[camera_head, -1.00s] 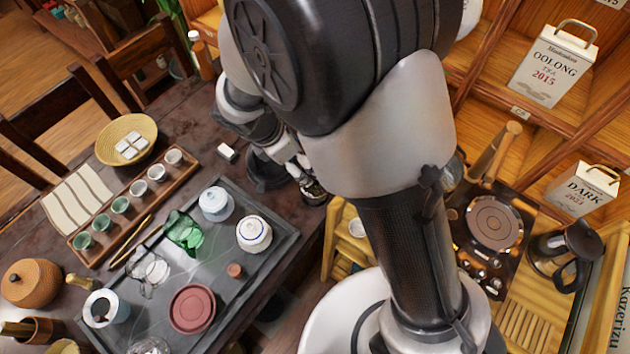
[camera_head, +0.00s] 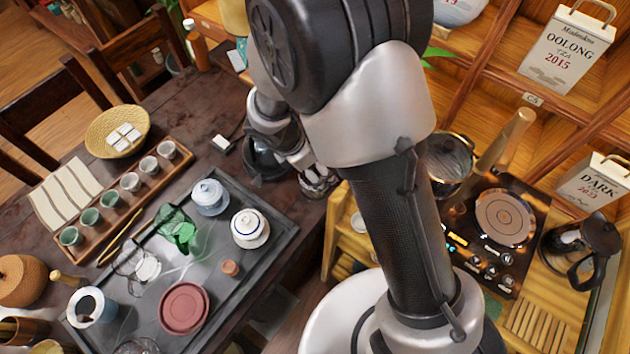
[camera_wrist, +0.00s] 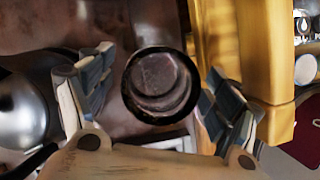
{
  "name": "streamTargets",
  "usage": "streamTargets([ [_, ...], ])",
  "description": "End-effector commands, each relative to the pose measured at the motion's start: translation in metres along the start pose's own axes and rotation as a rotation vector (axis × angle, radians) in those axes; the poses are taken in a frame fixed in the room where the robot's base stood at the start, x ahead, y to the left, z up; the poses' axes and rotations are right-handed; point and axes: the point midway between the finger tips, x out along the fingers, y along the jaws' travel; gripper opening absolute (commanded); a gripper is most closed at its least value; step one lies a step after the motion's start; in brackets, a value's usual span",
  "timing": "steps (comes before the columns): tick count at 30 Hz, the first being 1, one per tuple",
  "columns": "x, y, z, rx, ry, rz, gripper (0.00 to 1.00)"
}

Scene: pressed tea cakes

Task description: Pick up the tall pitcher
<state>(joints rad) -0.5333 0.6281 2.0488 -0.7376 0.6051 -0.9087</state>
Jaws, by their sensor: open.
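A round vessel with a dark rim (camera_wrist: 160,85), seen from above, lies between my fingers in the wrist view; it looks like the tall pitcher, but its full height is hidden from this angle. My gripper (camera_wrist: 160,66) is open, one finger on each side of the vessel, with no clear contact. In the head view, my gripper (camera_head: 316,178) is at the right edge of the dark table, and the vessel there is mostly hidden by it.
A dark kettle (camera_head: 262,160) stands close left of my gripper. The tea tray (camera_head: 282,232) holds lidded cups, a green glass vessel (camera_head: 177,228) and a red round dish (camera_head: 184,307). A wooden stand (camera_head: 340,245) with a hot plate (camera_head: 503,217) is to the right.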

Motion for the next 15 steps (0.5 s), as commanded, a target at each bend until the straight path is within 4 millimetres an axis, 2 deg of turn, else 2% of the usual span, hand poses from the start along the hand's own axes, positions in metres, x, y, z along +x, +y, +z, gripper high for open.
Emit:
streamTargets([
  [3,-0.0014,0.0003,0.0003,0.000,0.000,0.001,0.81],
  [15,-0.0015,0.0003,0.0002,-0.001,0.000,0.001,0.54],
])
